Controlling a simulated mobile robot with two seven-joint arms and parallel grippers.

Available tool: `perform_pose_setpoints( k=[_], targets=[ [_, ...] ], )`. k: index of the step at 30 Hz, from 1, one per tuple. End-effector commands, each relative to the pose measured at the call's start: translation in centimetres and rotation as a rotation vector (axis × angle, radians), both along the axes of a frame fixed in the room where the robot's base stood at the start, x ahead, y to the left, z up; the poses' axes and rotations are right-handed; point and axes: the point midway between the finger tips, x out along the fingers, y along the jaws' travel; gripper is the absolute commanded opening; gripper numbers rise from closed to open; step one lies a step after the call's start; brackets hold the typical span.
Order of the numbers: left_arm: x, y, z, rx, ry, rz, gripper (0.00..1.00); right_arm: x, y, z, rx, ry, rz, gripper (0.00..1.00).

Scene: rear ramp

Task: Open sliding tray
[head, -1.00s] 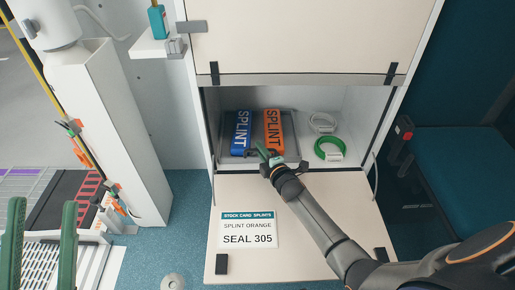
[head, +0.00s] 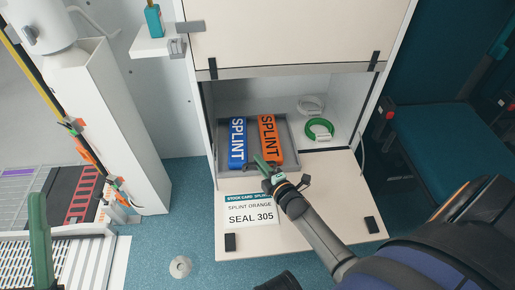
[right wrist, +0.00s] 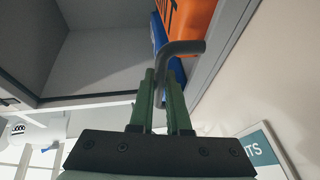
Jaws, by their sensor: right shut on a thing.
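The grey sliding tray (head: 287,134) is in the open cabinet, its front out over the folded-down flap. It carries a blue splint pack (head: 237,145) and an orange splint pack (head: 268,138) side by side. My right gripper (head: 266,166) is at the tray's front edge. In the right wrist view its green fingers (right wrist: 166,98) are shut around a bent grey handle (right wrist: 184,48), with the packs just beyond. One green finger of my left gripper (head: 40,240) shows at the lower left, away from the cabinet; its other finger is not visible.
The lowered flap (head: 330,205) bears a stock card (head: 250,209). A green coil (head: 319,130) and a white coil (head: 309,105) lie right of the tray. A white post (head: 110,130) stands left; a teal seat (head: 440,150) is at right.

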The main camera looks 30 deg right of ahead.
Motion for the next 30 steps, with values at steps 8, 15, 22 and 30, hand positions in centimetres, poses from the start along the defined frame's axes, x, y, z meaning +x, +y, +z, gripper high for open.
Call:
perform_pose_setpoints(
  k=[8,15,22,30],
  targets=[
    [-0.1,0.1,1.3,0.006,-0.014,0.007,0.5,-2.5,1.3,0.1,0.0,-0.001,0.001,0.0],
    [-0.1,0.2,1.5,0.001,-0.018,0.015,0.5,-2.9,1.5,0.0,-0.001,-0.002,0.002,0.0],
    [0.0,0.2,1.5,-0.002,-0.018,0.017,0.5,-2.9,1.5,0.0,-0.001,-0.002,0.002,0.0],
    [0.0,0.2,1.4,-0.001,-0.017,0.016,0.5,-2.9,1.4,0.0,-0.001,-0.001,0.001,0.45]
  ],
)
